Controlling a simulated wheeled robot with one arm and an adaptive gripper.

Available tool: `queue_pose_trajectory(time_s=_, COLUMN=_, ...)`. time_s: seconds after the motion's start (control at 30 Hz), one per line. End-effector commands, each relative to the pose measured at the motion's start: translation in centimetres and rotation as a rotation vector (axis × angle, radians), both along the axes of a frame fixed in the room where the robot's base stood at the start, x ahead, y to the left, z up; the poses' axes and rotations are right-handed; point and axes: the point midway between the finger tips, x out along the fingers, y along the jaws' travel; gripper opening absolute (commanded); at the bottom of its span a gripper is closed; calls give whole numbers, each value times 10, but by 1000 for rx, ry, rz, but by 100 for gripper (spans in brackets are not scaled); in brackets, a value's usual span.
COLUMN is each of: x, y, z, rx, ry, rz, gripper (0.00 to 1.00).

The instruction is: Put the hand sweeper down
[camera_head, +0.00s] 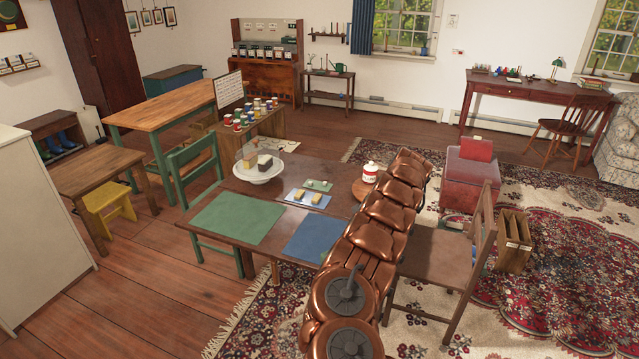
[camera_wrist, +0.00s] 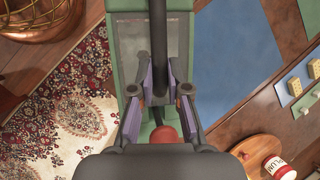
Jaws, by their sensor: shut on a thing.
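My gripper (camera_wrist: 159,88) is shut on the hand sweeper (camera_wrist: 124,45) in the wrist view. The sweeper shows as a green, box-like body with a greyish middle, a dark rod along it and a red end near my gripper's base. Purple-faced fingers stand on both sides of the rod. The sweeper is seen against the rug and the table with the blue mat (camera_wrist: 235,50). How high it is above them I cannot tell. In the head view my copper arm reaches over the table's right side, and I cannot make out the gripper or sweeper there.
The dark table (camera_head: 262,195) bears a green mat (camera_head: 237,217), a blue mat (camera_head: 312,240), a cake stand (camera_head: 259,176), a small tray with yellow blocks (camera_head: 314,198), and a jar (camera_head: 370,172) on a round board (camera_head: 361,190). A wooden chair (camera_head: 440,255) stands at the right.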

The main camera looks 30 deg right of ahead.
Motion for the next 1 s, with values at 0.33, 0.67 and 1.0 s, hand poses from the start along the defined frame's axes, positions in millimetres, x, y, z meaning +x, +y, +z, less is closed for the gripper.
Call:
queue_pose_trajectory(time_s=0.33, x=18, y=-101, z=18, rx=-7, ry=-2, rz=-431, gripper=0)
queue_pose_trajectory(time_s=0.67, x=30, y=-163, z=31, rx=-5, ry=0, rz=-712, gripper=0)
queue_pose_trajectory(time_s=1.0, x=38, y=-190, z=36, rx=-7, ry=1, rz=-831, gripper=0)
